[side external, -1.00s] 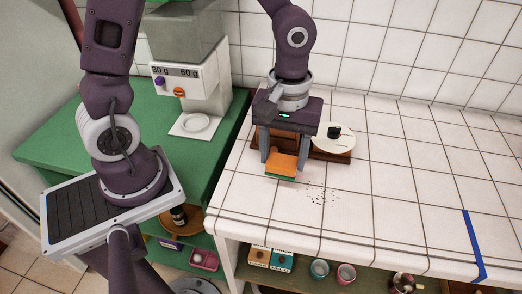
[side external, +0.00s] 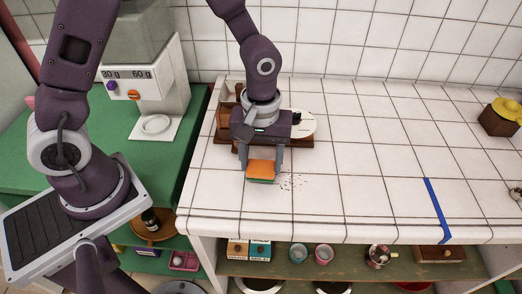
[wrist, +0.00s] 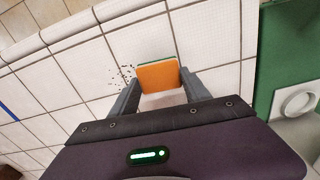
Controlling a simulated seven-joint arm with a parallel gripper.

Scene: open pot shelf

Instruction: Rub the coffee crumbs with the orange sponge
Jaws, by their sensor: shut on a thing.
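The orange sponge (side external: 261,167), with a green underside, is held flat between the two fingers of my gripper (side external: 261,172). In the wrist view the sponge (wrist: 158,76) sits between the fingertips, orange face up. The dark coffee crumbs (side external: 291,182) lie scattered on the white tiled counter just right of the sponge. In the wrist view the crumbs (wrist: 122,77) are just left of the sponge, beside a finger. The sponge is low over the counter; I cannot tell if it touches.
A brown wooden piece with a white disc (side external: 301,124) stands behind my gripper. A grinder (side external: 150,90) stands on the green counter at left. Blue tape (side external: 436,208) marks the right side, and a brown box with a yellow top (side external: 503,115) is far right. The middle tiles are clear.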

